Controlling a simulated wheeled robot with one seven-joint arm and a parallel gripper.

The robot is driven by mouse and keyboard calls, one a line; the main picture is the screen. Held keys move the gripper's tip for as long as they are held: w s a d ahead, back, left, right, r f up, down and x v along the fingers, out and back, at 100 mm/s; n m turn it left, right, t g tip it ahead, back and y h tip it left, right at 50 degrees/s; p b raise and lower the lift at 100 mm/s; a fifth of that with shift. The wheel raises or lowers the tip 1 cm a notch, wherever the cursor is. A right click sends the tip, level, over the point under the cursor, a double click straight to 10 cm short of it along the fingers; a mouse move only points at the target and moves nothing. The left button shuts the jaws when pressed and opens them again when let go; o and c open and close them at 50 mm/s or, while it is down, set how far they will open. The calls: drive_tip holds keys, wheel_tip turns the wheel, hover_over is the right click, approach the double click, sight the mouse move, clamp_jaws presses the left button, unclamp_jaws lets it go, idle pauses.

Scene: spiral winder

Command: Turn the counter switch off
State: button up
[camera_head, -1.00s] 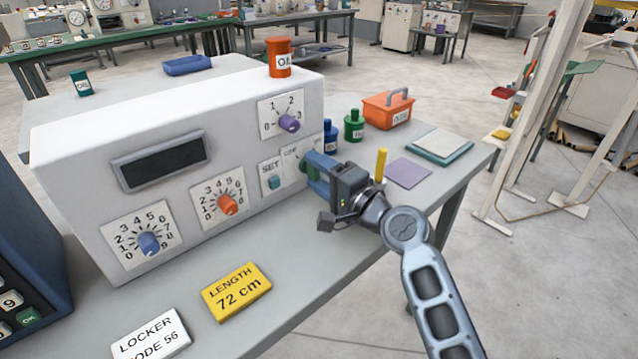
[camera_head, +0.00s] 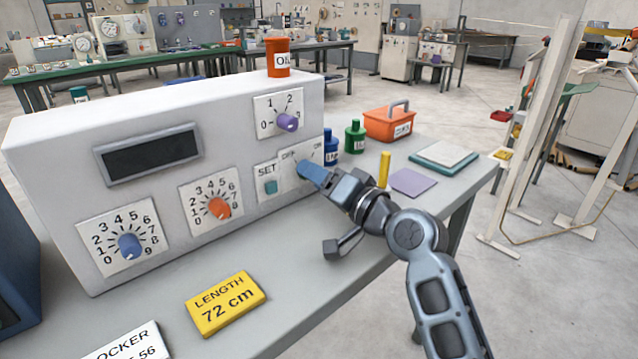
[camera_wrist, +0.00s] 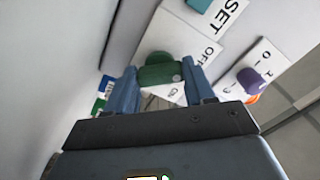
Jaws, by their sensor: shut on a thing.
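The counter (camera_head: 65,150) is a white box on the grey bench with a dark, blank display. Its counter switch is a green knob (camera_wrist: 160,72) on a white plate (camera_head: 287,183) marked OFF and ON. My gripper (camera_head: 311,172) is at this plate, and its blue fingers are shut on the green knob, one on each side in the wrist view. The gripper hides most of the knob in the head view, and I cannot tell which label the knob points to.
The teal SET button (camera_head: 270,187) is just left of the switch, with the purple dial (camera_head: 288,122) above. Blue (camera_head: 331,146) and green bottles (camera_head: 354,137) and a yellow peg (camera_head: 384,168) stand to the right.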

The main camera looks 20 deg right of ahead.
drive_tip(key=shift+f, duration=0.15)
drive_tip(key=o, duration=1)
drive_tip(key=shift+o, duration=0.2)
drive_tip(key=shift+s, duration=0.1)
drive_tip(key=v, duration=0.7)
drive_tip(key=shift+s+d, duration=0.1)
drive_tip(key=shift+s, duration=0.15)
drive_tip(key=shift+s, duration=0.1)
